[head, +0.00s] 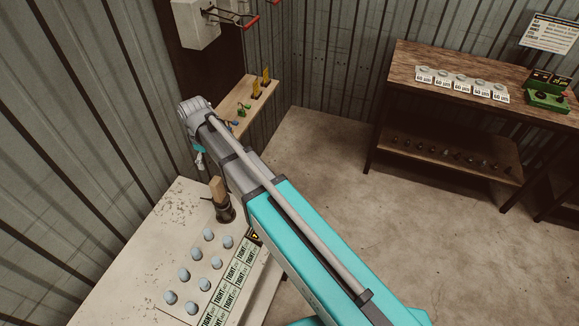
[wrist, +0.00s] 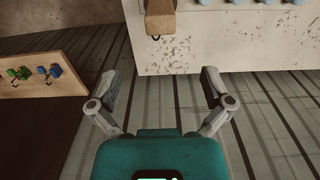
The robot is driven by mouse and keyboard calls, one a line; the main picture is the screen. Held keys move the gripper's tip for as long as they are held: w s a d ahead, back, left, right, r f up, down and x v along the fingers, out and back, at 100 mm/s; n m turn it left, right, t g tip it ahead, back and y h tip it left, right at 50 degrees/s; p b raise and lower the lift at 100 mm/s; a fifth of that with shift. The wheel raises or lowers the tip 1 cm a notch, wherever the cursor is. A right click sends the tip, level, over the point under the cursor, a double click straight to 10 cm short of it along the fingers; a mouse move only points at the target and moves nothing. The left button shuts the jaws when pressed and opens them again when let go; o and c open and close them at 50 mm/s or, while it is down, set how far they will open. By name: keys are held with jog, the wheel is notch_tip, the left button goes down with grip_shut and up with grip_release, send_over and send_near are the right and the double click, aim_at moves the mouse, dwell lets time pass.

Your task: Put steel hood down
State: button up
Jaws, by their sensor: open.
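No part that I can clearly name as the steel hood shows in either view. My gripper (wrist: 160,80) is open and empty in the wrist view, its two fingers spread in front of the corrugated wall. In the head view only a bit of it (head: 199,158) shows past my arm. A wooden block on a dark round base (head: 225,207) stands on the white bench (head: 160,225). In the wrist view the wooden block (wrist: 159,20) is beyond the fingertips, apart from them.
Several grey knobs (head: 209,234) and "TIGHT" labels (head: 227,284) are on the bench. A wooden shelf (head: 262,98) with small coloured parts is on the wall, below a pale box (head: 194,22) with red-tipped prongs. A brown table (head: 440,62) stands right; the floor between is clear.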

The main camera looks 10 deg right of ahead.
jog(key=s+d+m, duration=0.4)
jog(key=d, duration=0.6)
jog(key=s+d+m, duration=0.4)
jog(key=d, duration=0.6)
jog(key=s+d+m, duration=0.3)
jog(key=s+d, duration=0.1)
jog(key=d, duration=0.7)
jog(key=shift+m, duration=0.4)
jog(key=shift+f, duration=0.1)
notch_tip(320, 180, down, 14)
jog(key=b, duration=1.4)
